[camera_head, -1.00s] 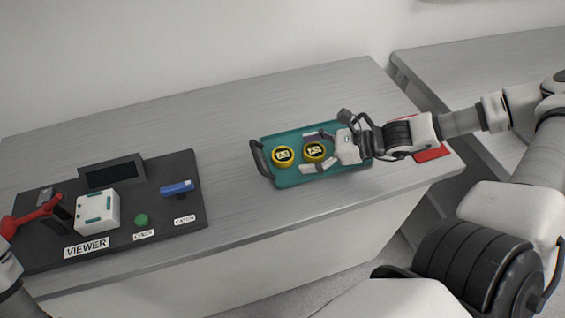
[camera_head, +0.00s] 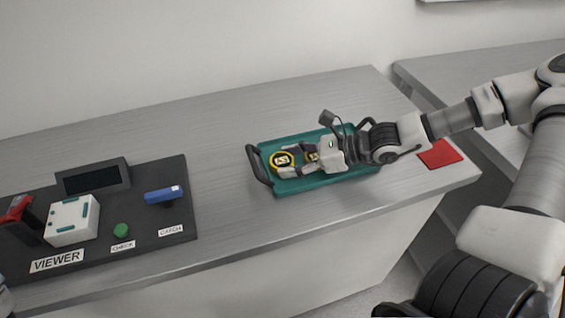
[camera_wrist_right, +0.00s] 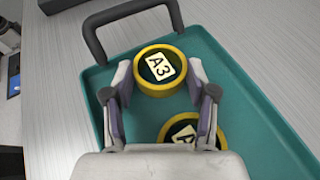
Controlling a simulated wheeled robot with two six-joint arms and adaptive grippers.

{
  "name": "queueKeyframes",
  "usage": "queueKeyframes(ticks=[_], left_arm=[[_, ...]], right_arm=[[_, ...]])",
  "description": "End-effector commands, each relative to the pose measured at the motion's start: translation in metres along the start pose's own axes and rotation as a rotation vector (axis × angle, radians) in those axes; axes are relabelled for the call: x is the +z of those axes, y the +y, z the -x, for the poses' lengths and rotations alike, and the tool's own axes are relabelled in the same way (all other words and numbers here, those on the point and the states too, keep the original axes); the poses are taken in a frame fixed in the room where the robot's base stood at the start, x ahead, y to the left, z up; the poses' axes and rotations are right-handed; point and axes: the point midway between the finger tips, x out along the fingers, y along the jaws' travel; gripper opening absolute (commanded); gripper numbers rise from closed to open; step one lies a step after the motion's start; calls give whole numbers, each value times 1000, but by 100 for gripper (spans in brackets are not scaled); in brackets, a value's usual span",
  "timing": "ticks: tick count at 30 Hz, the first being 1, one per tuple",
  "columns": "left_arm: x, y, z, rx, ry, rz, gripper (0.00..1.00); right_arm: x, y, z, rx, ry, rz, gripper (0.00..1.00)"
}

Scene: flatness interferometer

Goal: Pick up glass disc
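The disc marked A3 (camera_head: 282,160) has a yellow rim and lies flat at the left part of the teal tray (camera_head: 322,184). A second yellow-rimmed disc (camera_head: 312,156) lies to its right, mostly hidden under my right gripper (camera_head: 284,161). In the right wrist view, the A3 disc (camera_wrist_right: 160,68) sits between the two spread fingertips, which are very close to its sides. The second disc (camera_wrist_right: 183,130) lies behind it between the finger bases, its label partly covered. My right gripper looks open.
The tray has a dark handle (camera_head: 258,165) at its left end. A red mat (camera_head: 440,154) lies to the right. A dark viewer panel (camera_head: 140,220) with a white box (camera_head: 71,221), green button (camera_head: 121,230) and blue catch (camera_head: 164,194) stands left. Bare table lies between.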

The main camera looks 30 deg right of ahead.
Motion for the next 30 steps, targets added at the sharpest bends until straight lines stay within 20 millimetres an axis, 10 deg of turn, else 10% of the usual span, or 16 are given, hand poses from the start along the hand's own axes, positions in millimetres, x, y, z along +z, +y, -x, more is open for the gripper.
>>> queueKeyframes(ticks=[8,21,30], left_arm=[[0,0,3,0,0,0,0],[0,1,80,0,0,0,0],[0,1,82,0,0,0,0]], right_arm=[[3,0,2,1,2,-1,20],[89,0,37,0,1,0,20],[92,0,38,0,1,-1,20]])
